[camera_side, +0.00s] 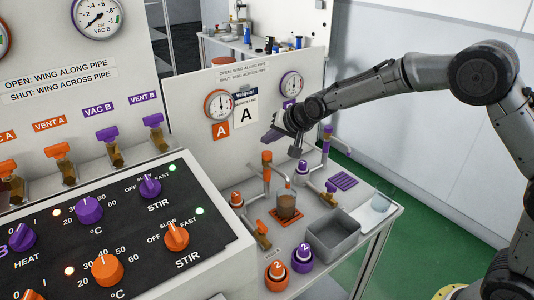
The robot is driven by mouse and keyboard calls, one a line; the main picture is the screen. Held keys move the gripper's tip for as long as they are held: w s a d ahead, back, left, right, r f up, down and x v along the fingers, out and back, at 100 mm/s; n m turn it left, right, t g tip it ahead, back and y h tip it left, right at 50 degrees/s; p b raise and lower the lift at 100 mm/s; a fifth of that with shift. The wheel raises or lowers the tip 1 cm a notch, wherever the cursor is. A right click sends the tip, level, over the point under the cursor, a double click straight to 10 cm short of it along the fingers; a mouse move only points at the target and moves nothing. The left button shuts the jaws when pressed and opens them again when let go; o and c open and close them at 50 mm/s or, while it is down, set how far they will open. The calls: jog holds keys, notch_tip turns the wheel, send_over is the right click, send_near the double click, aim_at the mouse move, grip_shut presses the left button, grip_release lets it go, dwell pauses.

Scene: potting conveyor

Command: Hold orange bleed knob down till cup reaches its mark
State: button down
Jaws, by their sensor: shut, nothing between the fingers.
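I cannot read which is the bleed knob. A clear cup (287,204) with brown liquid stands upright on an orange mat (287,217); its mark is too small to make out. My gripper (295,150) is shut and empty above and behind the cup, apart from both orange knobs.
A purple knob (302,255) marked 2 is beside the front orange one. A control panel (120,225) fills the left. Purple fittings (302,167) stand under my arm.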

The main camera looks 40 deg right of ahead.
jog(key=shift+r, duration=1.8)
notch_tip(320, 180, up, 8)
jog(key=t, duration=0.1)
send_over(269, 155)
jog(key=s+d, duration=0.1)
jog(key=s, duration=0.1)
jog(key=s+d+r, duration=0.1)
jog(key=s+r, duration=0.2)
jog(key=r, duration=0.1)
jog(key=s+d+r, duration=0.2)
jog(key=s+r, duration=0.2)
jog(key=s, duration=0.6)
jog(key=s+d+f+n+h, duration=0.1)
jog(key=s+n, duration=0.1)
jog(key=s, duration=0.6)
jog(key=s+d+f+n, duration=0.1)
jog(key=s, duration=0.6)
jog(key=s+f+n+g, duration=0.4)
jog(key=s+f, duration=0.6)
jog(key=s, duration=0.2)
jog(key=shift+s+f+n+g, duration=0.3)
jog(key=shift+s+f+n, duration=0.05)
jog(key=shift+f+n, duration=0.05)
